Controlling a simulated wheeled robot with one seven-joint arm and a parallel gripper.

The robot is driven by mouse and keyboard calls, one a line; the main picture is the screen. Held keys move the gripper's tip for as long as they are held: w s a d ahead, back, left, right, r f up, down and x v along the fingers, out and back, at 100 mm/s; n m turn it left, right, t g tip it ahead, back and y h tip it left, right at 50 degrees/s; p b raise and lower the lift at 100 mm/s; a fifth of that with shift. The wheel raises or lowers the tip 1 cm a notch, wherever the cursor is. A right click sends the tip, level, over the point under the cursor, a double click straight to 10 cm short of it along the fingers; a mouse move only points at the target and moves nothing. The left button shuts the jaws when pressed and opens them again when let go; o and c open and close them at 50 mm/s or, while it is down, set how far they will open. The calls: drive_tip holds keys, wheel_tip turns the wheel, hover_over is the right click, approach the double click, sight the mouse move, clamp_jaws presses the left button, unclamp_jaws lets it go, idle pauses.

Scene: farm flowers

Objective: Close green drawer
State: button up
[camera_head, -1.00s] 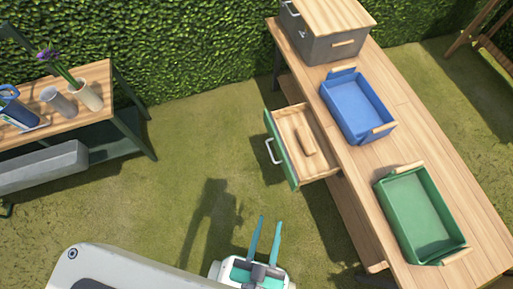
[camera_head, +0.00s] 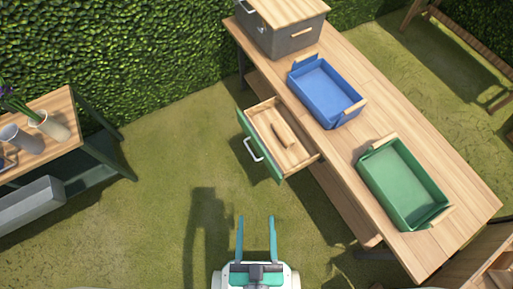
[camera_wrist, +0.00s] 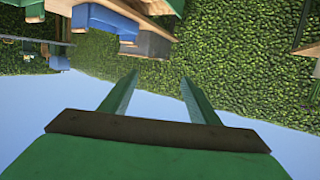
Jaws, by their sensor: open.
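The green drawer (camera_head: 259,146) sticks out from the left side of the wooden table (camera_head: 374,98). It is pulled open, with a white handle (camera_head: 253,149) on its green front. A brown wooden piece (camera_head: 282,134) lies inside it. My gripper (camera_head: 257,219) is open and empty in the head view, below the drawer in the picture and apart from it. In the wrist view my two green fingers (camera_wrist: 158,82) are spread, with nothing between them but hedge and sky.
On the table stand a blue crate (camera_head: 324,92), a green crate (camera_head: 402,184) and a grey box with a wooden lid (camera_head: 287,38). A side table with vases (camera_head: 48,125) is at the left. Grass between the tables is clear. A hedge (camera_head: 120,60) closes the back.

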drive_tip(key=shift+f, duration=0.15)
drive_tip(key=c, duration=0.5)
drive_tip(key=shift+n+g+y, duration=0.3)
drive_tip(key=shift+n+g, duration=0.1)
drive_tip(key=shift+n, duration=0.4)
drive_tip(key=f, duration=0.1)
drive_tip(key=w+f, duration=0.1)
drive_tip(key=a+f, duration=0.1)
drive_tip(key=shift+w+f, duration=0.2)
drive_tip(key=shift+f, duration=0.15)
clamp_jaws()
drive_tip(key=n+g+h, duration=0.9)
drive_tip(key=n+g, duration=0.1)
drive_tip(key=n, duration=1.2)
approach(257, 144)
drive_tip(key=shift+d+r+x, duration=0.1)
drive_tip(key=shift+d+x, duration=0.05)
drive_tip(key=shift+x, duration=1.1)
drive_tip(key=shift+d+r+x, duration=0.1)
drive_tip(key=shift+d+x, duration=0.05)
drive_tip(key=shift+x, duration=1.1)
